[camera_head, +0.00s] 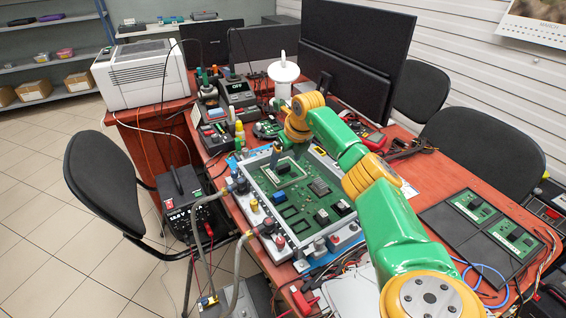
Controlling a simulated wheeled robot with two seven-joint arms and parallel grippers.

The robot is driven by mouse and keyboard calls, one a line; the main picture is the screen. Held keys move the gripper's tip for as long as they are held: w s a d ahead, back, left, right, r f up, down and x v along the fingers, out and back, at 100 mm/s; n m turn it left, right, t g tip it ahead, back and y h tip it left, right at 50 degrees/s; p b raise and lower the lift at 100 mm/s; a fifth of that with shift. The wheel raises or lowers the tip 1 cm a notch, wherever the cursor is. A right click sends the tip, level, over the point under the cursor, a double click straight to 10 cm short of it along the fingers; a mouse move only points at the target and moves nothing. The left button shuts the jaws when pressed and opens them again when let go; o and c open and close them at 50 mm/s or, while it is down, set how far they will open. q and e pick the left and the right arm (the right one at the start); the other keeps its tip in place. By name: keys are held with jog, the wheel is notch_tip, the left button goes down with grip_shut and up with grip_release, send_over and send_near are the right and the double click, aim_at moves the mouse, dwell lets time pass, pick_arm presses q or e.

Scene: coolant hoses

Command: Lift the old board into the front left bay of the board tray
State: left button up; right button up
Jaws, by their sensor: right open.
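A large green circuit board (283,213) lies in a grey frame (258,236) at the middle of the table. It carries dark blocks and a pale rectangular outline near its far left corner. I cannot tell which board is the old one. My right arm reaches across from the lower right, and its gripper (276,157) points down over the far left part of the frame. The gripper is open, small and partly hidden by the wrist. The dark board tray (441,220) lies at the right, with two small green boards (472,206), (515,237) on it. My left gripper is out of view.
Two hoses (205,262) run from the frame's left side over the table edge. A white bottle-like object (283,75) and monitors (355,60) stand behind. Blue and red cables (490,275) lie by the tray.

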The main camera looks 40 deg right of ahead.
aim_at(284, 166)
jog(key=x, duration=0.2)
jog(key=shift+w+f, duration=0.15)
jog(key=shift+f, duration=0.2)
jog(key=shift+w+d+f, duration=0.15)
jog(key=shift+d+f, duration=0.05)
jog(key=shift+f, duration=0.05)
jog(key=shift+a+r, duration=0.1)
jog(key=shift+r, duration=0.05)
jog(key=c, duration=0.5)
grip_shut()
jog(key=shift+r, duration=1.5)
jog(key=s+a+r+b, duration=0.2)
jog(key=s+a+r, duration=0.7)
jog(key=a+r, duration=0.1)
jog(key=shift+a, duration=0.45)
jog(key=shift+w, duration=0.1)
